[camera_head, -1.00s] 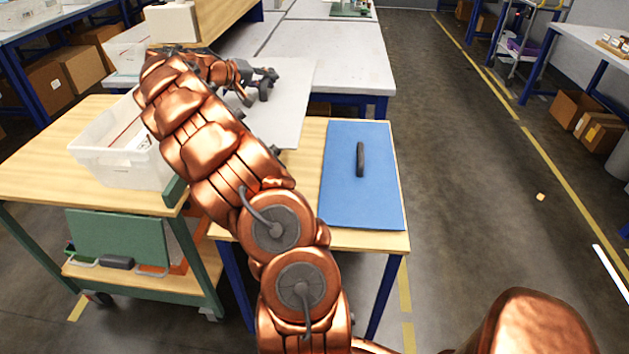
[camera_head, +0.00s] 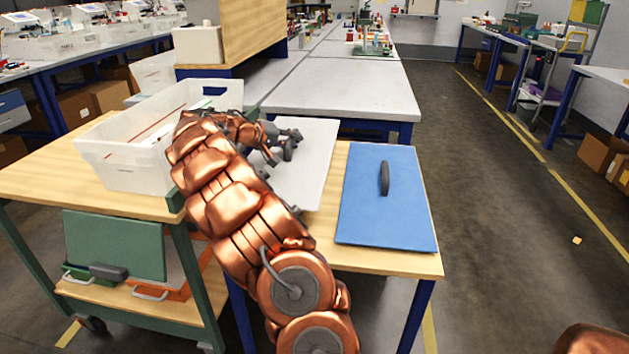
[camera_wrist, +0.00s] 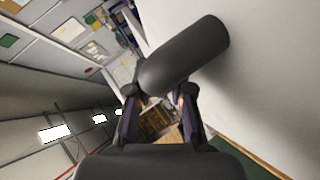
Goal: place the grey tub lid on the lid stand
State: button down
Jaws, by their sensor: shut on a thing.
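The grey tub lid (camera_head: 315,165) is a flat light grey panel, in the head view just left of the blue lid, over the wooden table. It fills the right side of the wrist view (camera_wrist: 265,75). Its dark bar handle (camera_wrist: 185,55) lies across my fingertips. My gripper (camera_head: 285,145) is shut on this handle; it also shows in the wrist view (camera_wrist: 160,90). The lid seems close to the tabletop, but I cannot tell whether it touches. My arm hides its left part. I cannot make out a lid stand.
A blue lid (camera_head: 360,210) with a dark handle lies flat on the table's right. A translucent white tub (camera_head: 125,165) stands left of my arm. A green cart (camera_head: 190,265) holds a green panel (camera_head: 115,245) below. A grey workbench (camera_head: 345,92) stands behind.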

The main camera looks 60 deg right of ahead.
jog(key=shift+f+b, duration=0.45)
jog(key=shift+f, duration=3.6)
jog(key=shift+f, duration=0.15)
jog(key=c, duration=1)
grip_release()
jog(key=shift+c, duration=0.2)
jog(key=shift+w+a+r, duration=0.1)
jog(key=shift+a+r, duration=0.1)
jog(key=shift+r, duration=0.05)
jog(key=shift+p+v, duration=0.3)
jog(key=shift+v, duration=3.2)
